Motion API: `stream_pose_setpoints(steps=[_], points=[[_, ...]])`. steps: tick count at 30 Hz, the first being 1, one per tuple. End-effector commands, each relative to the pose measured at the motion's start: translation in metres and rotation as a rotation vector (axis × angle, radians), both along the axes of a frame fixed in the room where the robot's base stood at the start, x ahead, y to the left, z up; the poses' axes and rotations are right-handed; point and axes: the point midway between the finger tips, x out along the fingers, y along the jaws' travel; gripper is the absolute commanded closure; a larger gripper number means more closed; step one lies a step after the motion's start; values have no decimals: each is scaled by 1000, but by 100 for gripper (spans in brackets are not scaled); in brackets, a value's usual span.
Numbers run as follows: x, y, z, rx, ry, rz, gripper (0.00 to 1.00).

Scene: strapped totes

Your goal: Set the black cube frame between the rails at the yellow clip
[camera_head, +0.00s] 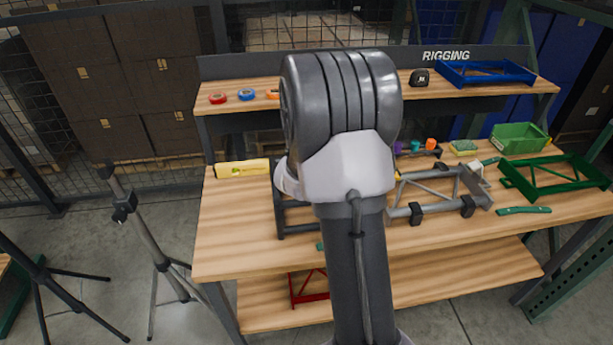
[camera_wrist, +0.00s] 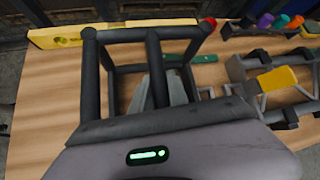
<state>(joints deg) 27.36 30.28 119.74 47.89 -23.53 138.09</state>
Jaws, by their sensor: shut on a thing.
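The black cube frame (camera_wrist: 145,34) fills the left middle of the wrist view, with its bars around and in front of my gripper (camera_wrist: 167,92). My gripper is shut on it. In the head view only the left part of the cube frame (camera_head: 281,208) shows; my arm hides the rest, and my fingertips. The grey rails (camera_head: 436,206) lie to the right on the bench top and carry black clips. In the wrist view the rails (camera_wrist: 237,68) are at the right, apart from the cube frame, with the yellow clip (camera_wrist: 278,78) on them.
A yellow level (camera_head: 243,168) lies at the bench's left back. A raised shelf (camera_head: 305,89) runs behind. The bench's left front is clear.

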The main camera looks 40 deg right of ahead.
Motion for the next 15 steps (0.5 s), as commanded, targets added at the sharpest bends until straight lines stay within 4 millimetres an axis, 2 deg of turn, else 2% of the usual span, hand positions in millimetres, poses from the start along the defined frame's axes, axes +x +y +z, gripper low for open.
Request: stream_pose_setpoints(steps=[6, 7, 9, 10, 15], points=[[1, -1, 0, -3, -4, 1, 100], [0, 0, -1, -1, -1, 0, 76], [0, 0, 0, -1, -1, 0, 62], [0, 0, 0, -1, -1, 0, 58], [0, 0, 0, -1, -1, 0, 58]])
